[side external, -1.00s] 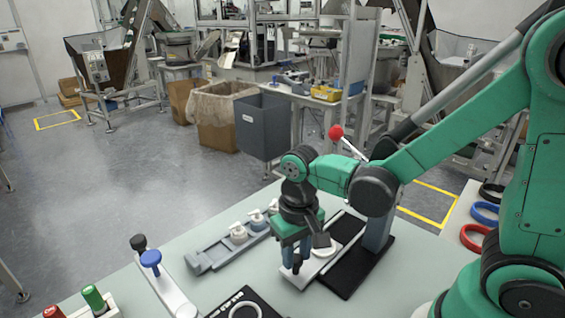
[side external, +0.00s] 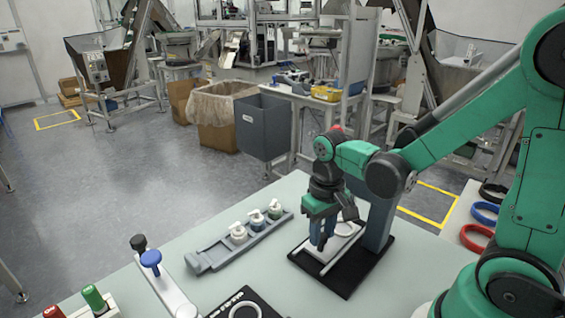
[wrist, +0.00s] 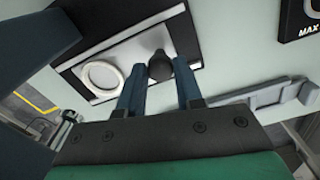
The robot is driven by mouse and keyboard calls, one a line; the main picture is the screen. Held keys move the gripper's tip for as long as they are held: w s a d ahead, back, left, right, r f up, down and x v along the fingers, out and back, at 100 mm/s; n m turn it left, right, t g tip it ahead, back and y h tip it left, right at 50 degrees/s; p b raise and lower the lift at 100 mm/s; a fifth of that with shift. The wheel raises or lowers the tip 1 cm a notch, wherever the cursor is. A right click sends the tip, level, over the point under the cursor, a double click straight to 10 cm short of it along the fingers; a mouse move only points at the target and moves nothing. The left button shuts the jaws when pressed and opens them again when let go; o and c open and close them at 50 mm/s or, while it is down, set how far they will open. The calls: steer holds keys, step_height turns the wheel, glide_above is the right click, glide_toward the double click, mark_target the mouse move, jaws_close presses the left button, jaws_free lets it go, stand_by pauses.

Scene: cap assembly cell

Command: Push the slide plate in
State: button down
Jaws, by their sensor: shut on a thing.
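The slide plate (side external: 341,243) is a light grey plate with a white ring (side external: 345,229) on it. It lies within the black base (side external: 349,284) of the press, and the base's dark rim shows at its left end. In the wrist view the plate (wrist: 133,52) carries the white ring (wrist: 102,78) and a dark round knob (wrist: 160,66). My gripper (side external: 322,244) points down over the plate's near left end. Its blue fingers (wrist: 158,84) are shut on the knob, one on each side. My gripper hides part of the plate in the side view.
A grey rail with several white-topped caps (side external: 239,233) lies left of the base. The press column (side external: 379,226) stands close behind my gripper. A blue-knobbed fixture (side external: 151,259) and a black ring plate (side external: 243,302) are near the front.

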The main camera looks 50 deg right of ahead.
steer(key=shift+d, duration=1.05)
steer(key=c, duration=0.6)
jaws_free()
steer(key=shift+r, duration=2.8)
steer(key=shift+w+a+r+n+t, duration=0.1)
steer(key=shift+a+r+n+t, duration=0.4)
steer(key=shift+a+t, duration=0.55)
steer(key=shift+s+a+r+n+t, duration=0.1)
steer(key=shift+a+r+n+t, duration=0.4)
steer(key=shift+t, duration=0.85)
steer(key=shift+w+a+r+n+t, duration=0.1)
steer(key=shift+a+r+n+t, duration=0.2)
steer(key=shift+a+r+t, duration=0.6)
